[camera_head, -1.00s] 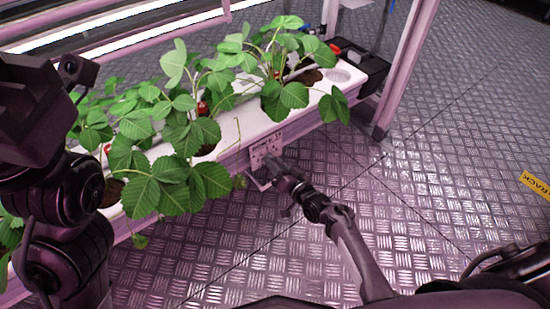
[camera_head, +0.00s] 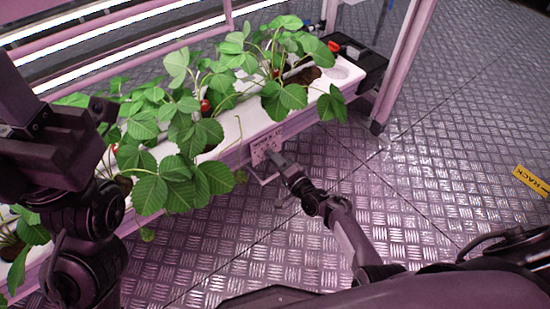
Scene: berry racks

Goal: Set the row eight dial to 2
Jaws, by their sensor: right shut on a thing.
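A small pale dial panel (camera_head: 262,147) is fixed to the front face of the white plant trough (camera_head: 232,140). My right gripper (camera_head: 276,160) is at the panel's lower right edge, with its fingers against it. It is shut on the dial, which the fingers hide. The dial's marks and its setting are too small to read. My left arm (camera_head: 60,160) fills the left side of the picture. Its gripper's fingers cannot be made out.
Strawberry plants (camera_head: 185,130) with broad leaves and a few red berries grow from the trough and hang over its front. A black box (camera_head: 358,68) with a red knob sits at the trough's far end, beside a rack post (camera_head: 405,60).

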